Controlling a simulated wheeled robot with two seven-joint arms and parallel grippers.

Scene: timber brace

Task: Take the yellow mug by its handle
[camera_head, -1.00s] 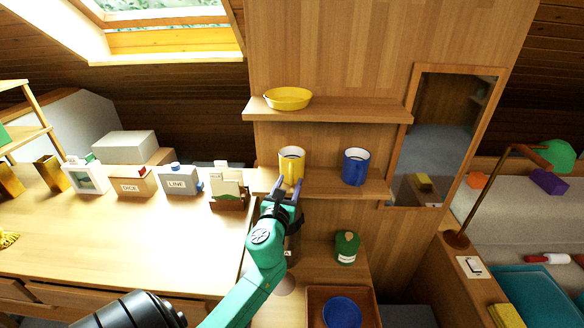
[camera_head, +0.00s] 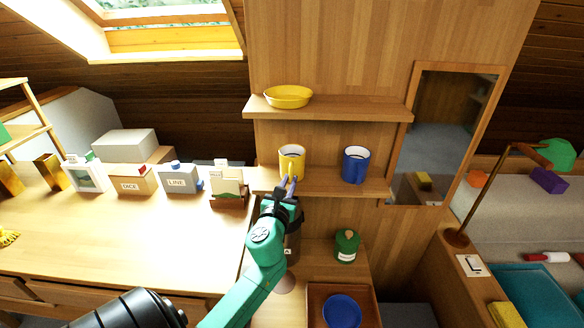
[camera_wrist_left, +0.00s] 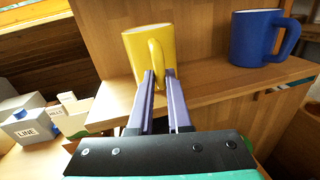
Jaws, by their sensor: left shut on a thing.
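The yellow mug (camera_head: 291,160) stands upright on the lower wooden shelf (camera_head: 330,182). It also shows in the left wrist view (camera_wrist_left: 140,45), with its handle (camera_wrist_left: 157,62) facing my gripper. My left gripper (camera_head: 289,184) is at the front of the mug, with its fingers shut on the handle. In the left wrist view the two purple fingers (camera_wrist_left: 160,75) sit one on each side of the handle's lower part. My right gripper is not in view.
A blue mug (camera_head: 355,165) stands to the right on the same shelf. A yellow bowl (camera_head: 288,96) sits on the upper shelf. A green jar (camera_head: 346,246) and a blue bowl (camera_head: 342,311) are below. Boxes, including a LINE box (camera_head: 178,179), stand on the desk at left.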

